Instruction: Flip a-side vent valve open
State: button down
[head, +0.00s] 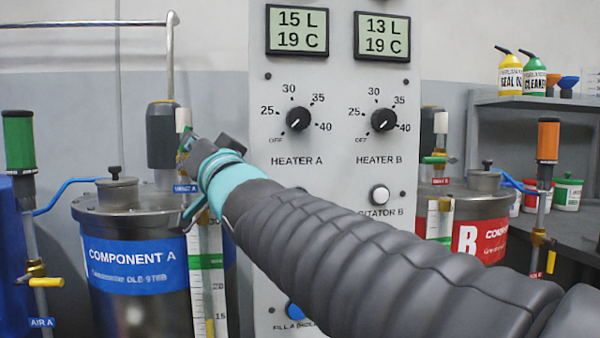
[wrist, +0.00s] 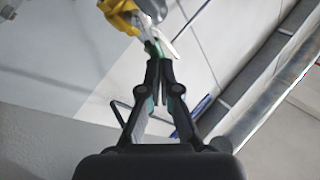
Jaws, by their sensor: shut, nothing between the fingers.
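The A-side vent valve stands on the Component A tank, left of the heater panel. In the head view its pale upper part (head: 183,119) shows above my gripper (head: 190,145), which hides most of the valve. In the wrist view the valve's brass body (wrist: 120,14) is at the top. A small green piece (wrist: 152,46), seemingly its handle, shows right at the tips of my gripper (wrist: 158,62). The fingers are shut with nothing held. I cannot tell whether they touch the handle, nor how the handle is turned.
The Component A tank (head: 135,255) stands below, with a blue vent tag (head: 185,188) by the valve. A dark cylinder (head: 161,135) stands just left of the valve. The heater panel (head: 335,100) is close on the right. The B-side valve (head: 434,160) has a level green handle.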

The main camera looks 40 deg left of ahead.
jog(key=d+r+v, duration=0.1)
jog(key=r+v, duration=0.1)
jog(key=v, duration=1.1)
jog(key=shift+w+d+r+b, duration=0.2)
jog(key=shift+w+d+b, duration=0.1)
jog(key=shift+d+b, duration=0.05)
